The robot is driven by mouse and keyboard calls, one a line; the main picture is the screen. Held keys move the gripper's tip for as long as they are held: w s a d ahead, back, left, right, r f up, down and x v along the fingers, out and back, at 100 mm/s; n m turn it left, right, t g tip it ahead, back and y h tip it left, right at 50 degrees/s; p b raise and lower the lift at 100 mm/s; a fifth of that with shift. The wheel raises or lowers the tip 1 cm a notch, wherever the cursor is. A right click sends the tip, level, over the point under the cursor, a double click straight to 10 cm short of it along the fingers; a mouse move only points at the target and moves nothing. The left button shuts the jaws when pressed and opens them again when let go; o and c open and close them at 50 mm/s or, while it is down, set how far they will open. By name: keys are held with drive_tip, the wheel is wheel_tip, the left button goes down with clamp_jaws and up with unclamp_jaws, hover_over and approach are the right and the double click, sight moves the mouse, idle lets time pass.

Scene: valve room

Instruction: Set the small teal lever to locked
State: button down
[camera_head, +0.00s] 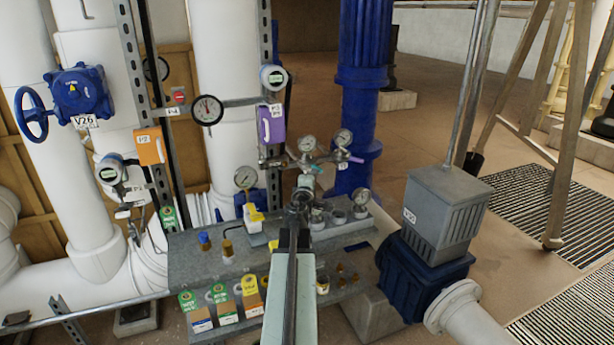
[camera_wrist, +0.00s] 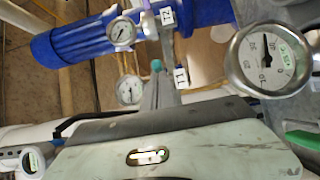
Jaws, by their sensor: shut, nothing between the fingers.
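A small teal piece (camera_wrist: 157,65), which looks like the end of the teal lever, shows in the wrist view just beyond the tip of my gripper (camera_wrist: 160,84). I cannot tell whether they touch. In the head view my gripper (camera_head: 299,198) is at the end of my pale arm, in front of the gauge manifold (camera_head: 305,160) above the grey bench. It is shut and empty. My arm and gripper cover part of the fittings there, so the lever's handle and its set position are not clear.
Several gauges surround the manifold, including a large one in the wrist view (camera_wrist: 267,60). The grey bench (camera_head: 190,262) carries tagged fittings. A blue pipe (camera_head: 362,70) stands behind. A grey box on a blue pump body (camera_head: 440,215) stands at right. Open floor lies beyond.

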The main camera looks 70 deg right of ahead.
drive_tip(key=n+t, duration=0.1)
drive_tip(key=t, duration=0.1)
drive_tip(key=s+d+n+t+y, duration=0.1)
drive_tip(key=n+t, duration=0.1)
drive_tip(key=shift+s, duration=0.2)
drive_tip(key=shift+a, duration=0.1)
